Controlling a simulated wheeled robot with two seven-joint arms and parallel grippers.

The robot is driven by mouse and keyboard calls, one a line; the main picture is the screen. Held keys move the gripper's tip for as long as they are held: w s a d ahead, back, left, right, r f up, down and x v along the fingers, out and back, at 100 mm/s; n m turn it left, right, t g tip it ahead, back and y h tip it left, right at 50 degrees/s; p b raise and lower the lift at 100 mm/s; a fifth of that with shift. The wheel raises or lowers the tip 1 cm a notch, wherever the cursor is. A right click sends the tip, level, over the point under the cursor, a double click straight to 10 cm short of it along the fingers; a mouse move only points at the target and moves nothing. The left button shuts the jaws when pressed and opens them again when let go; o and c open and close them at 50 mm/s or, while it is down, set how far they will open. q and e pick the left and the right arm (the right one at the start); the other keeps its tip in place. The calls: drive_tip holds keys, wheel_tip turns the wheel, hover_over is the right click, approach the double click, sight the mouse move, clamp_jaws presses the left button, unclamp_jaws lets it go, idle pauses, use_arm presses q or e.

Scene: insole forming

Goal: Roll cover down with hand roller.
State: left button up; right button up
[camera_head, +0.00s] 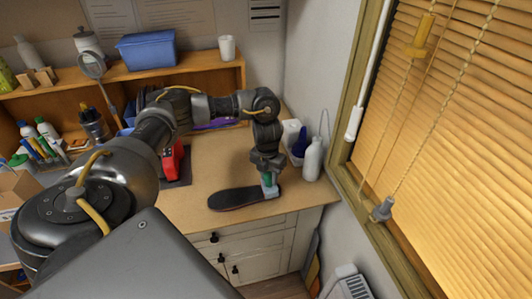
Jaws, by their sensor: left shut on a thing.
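A dark insole (236,198) with a reddish edge lies flat on the wooden workbench (215,160). My left gripper (268,172) points down over the insole's right end. It is shut on the hand roller (269,188), of which a green handle and a pale blue lower part show. The roller is at the insole's right end and seems to touch it. The cover cannot be told apart from the insole at this size. My right gripper is out of view.
A white bottle (313,159) and a white container (291,134) stand right of my left gripper, near the wall. A red object (173,160) sits on a dark mat behind my arm. Shelves with a blue bin (147,50) line the back. Window blinds (460,130) are at right.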

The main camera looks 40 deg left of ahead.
use_arm(q)
wheel_tip(320, 180, up, 5)
drive_tip(key=p, duration=0.5)
drive_tip(key=shift+r+p, duration=0.55)
drive_tip(key=shift+r, duration=0.45)
